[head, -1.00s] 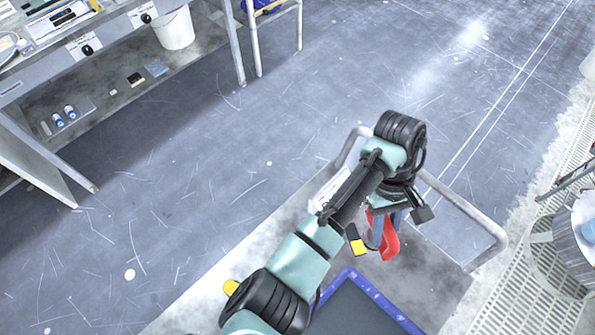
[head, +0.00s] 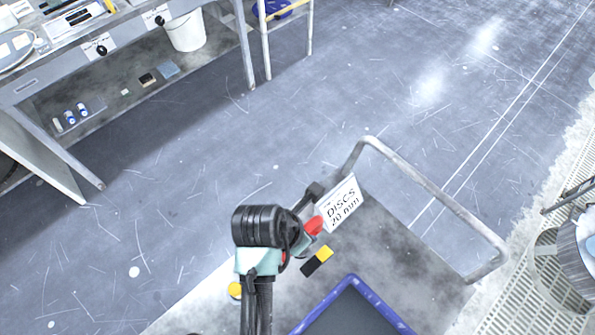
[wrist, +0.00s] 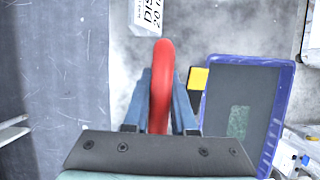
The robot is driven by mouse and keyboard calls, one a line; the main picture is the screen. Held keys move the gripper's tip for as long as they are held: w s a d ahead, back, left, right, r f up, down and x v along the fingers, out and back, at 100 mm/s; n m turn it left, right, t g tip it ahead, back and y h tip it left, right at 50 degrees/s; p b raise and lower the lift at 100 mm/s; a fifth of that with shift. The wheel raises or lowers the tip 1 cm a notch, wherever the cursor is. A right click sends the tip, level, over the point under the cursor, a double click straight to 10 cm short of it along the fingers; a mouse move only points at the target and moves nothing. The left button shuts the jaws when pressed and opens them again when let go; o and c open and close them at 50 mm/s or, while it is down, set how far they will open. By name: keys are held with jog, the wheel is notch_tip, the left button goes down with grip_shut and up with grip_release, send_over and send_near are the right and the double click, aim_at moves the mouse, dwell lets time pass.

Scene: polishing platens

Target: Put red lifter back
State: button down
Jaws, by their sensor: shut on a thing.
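The red lifter (wrist: 162,85) is held between the blue fingers of my gripper (wrist: 160,105), which is shut on it, in the wrist view. It points up the picture, above the grey cart top. In the head view only a small red part of the lifter (head: 314,225) shows beside my wrist.
A white sign reading "DISCS 20 mm" (head: 342,203) stands on the cart top (head: 380,235). A blue-rimmed tray (head: 372,292) and a yellow-black block (head: 317,261) are close by. A metal rail (head: 430,185) borders the cart. A bench (head: 95,65) stands at upper left.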

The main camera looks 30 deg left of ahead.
jog(key=f, duration=0.4)
jog(key=shift+s+a+f, duration=0.15)
jog(key=shift+a+f, duration=0.1)
jog(key=shift+a, duration=0.05)
jog(key=shift+f, duration=2.7)
jog(key=c, duration=1.2)
grip_release()
jog(key=shift+f, duration=0.25)
jog(key=o, duration=0.5)
jog(key=shift+s, duration=0.1)
jog(key=shift+c, duration=0.2)
jog(key=v, duration=1.2)
jog(key=shift+s+r+p, duration=0.1)
jog(key=shift+r+p, duration=0.05)
jog(key=shift+p, duration=0.15)
